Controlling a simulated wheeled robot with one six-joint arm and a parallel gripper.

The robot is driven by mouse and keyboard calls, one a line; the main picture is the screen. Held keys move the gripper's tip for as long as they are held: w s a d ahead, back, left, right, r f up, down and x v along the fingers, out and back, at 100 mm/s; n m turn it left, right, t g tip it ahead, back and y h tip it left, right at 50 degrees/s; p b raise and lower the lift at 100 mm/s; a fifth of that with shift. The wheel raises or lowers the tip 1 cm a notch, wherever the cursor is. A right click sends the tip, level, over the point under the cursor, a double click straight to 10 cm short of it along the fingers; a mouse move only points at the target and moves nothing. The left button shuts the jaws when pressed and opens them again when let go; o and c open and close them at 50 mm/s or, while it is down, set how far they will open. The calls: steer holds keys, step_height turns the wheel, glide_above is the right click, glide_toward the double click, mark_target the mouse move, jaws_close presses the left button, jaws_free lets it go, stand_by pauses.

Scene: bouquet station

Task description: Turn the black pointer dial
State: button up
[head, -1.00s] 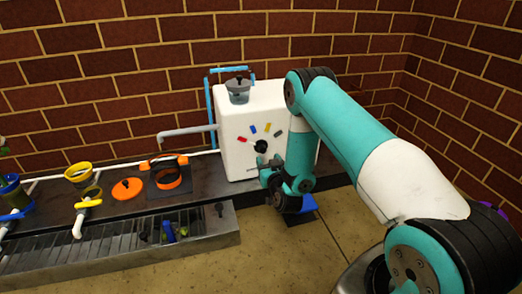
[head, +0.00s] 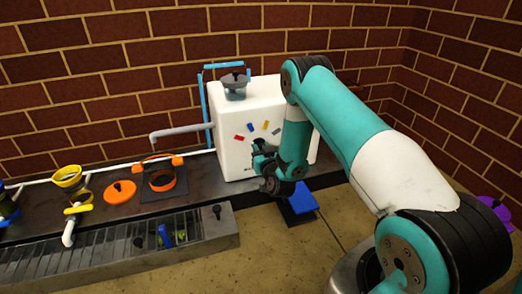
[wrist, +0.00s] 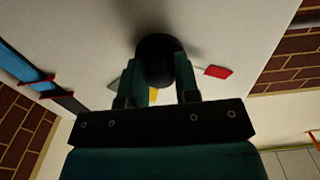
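The black pointer dial (wrist: 155,58) is on the front face of a white box (head: 232,150). In the wrist view, the two fingers of my gripper (wrist: 158,72) stand one on each side of the dial. They are apart, with the dial between their tips; whether they press on it cannot be told. In the head view, my gripper (head: 262,160) is at the box front and largely covers the dial. Red (head: 239,139), blue (head: 250,127), yellow (head: 265,125) and green (head: 276,131) marks sit in an arc above the dial. The pointer's direction is hidden.
A grey lidded pot (head: 235,90) stands on the box. A grey pipe (head: 180,132) leaves its left side. A blue pad (head: 302,200) lies below my arm. Orange rings, an orange disc (head: 120,191) and a yellow funnel (head: 67,177) are on the counter at left.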

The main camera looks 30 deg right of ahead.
steer(key=shift+m, duration=0.3)
steer(key=m+p, duration=0.1)
steer(key=m, duration=0.1)
steer(key=shift+r+m+p, duration=0.1)
steer(key=shift+m+p, duration=0.2)
steer(key=shift+p, duration=0.05)
steer(key=m+p, duration=0.1)
steer(key=m, duration=0.2)
steer(key=shift+m, duration=0.3)
steer(key=m+p, duration=0.2)
steer(key=m, duration=0.1)
steer(key=shift+m, duration=0.3)
steer(key=m+p, duration=0.1)
steer(key=m, duration=0.2)
steer(key=shift+m+p, duration=0.3)
steer(key=shift+p, duration=0.1)
steer(key=m+p, duration=0.3)
steer(key=m, duration=0.2)
steer(key=shift+m+p, duration=1.55)
steer(key=shift+m, duration=0.95)
